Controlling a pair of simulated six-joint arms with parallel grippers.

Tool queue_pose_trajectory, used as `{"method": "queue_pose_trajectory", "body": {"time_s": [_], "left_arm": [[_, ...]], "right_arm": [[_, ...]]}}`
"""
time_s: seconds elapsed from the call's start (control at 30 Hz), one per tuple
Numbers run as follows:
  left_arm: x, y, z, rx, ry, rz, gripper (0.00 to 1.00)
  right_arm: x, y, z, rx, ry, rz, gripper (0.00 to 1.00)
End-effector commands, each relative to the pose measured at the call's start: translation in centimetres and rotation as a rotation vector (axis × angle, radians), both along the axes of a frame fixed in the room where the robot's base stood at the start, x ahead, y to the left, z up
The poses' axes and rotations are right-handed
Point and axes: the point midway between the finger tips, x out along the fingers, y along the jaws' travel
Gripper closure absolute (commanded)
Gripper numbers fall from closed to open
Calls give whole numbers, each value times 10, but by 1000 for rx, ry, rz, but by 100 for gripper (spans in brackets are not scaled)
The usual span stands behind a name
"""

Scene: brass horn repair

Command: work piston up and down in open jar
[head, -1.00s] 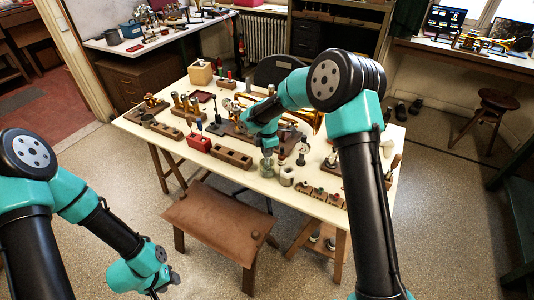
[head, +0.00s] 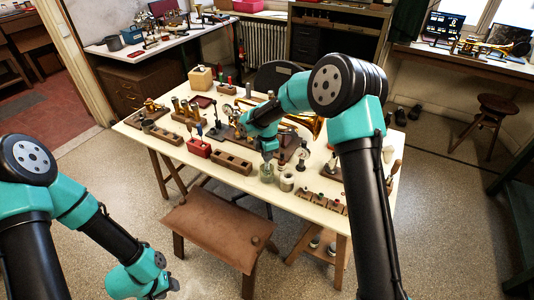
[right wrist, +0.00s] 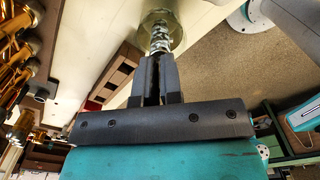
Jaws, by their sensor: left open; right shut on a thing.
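My right gripper (right wrist: 155,85) is shut on the piston (right wrist: 159,40), a silvery metal part with a coiled, spring-like section. In the right wrist view the piston's far end points into the round mouth of the glass jar (right wrist: 176,27). The greenish jar (head: 266,174) stands near the front edge of the table, with my right gripper (head: 268,155) directly above it. How deep the piston sits in the jar is hard to tell. My left gripper (head: 172,285) is low at the bottom left, away from the table, open and empty; its fingers are small and blurred.
A pale pot (head: 287,181) stands just right of the jar. A wooden compartment block (head: 232,160) and a red box (head: 199,148) lie to the left. A brown bench (head: 215,228) stands in front of the table.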

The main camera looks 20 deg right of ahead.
Motion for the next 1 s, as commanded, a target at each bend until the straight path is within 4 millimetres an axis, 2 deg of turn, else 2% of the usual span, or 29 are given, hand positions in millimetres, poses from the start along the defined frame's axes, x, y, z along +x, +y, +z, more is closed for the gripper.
{"method": "queue_pose_trajectory", "body": {"time_s": [0.47, 0.67, 1.0], "left_arm": [[0, 0, 0, 0, 0, 0, 57], [0, 0, 0, 0, 0, 0, 57], [0, 0, 0, 0, 0, 0, 57]], "right_arm": [[0, 0, -25, 0, 0, 0, 100], [0, 0, -21, 0, -1, 0, 100], [0, 0, -3, 0, -2, 0, 100]]}}
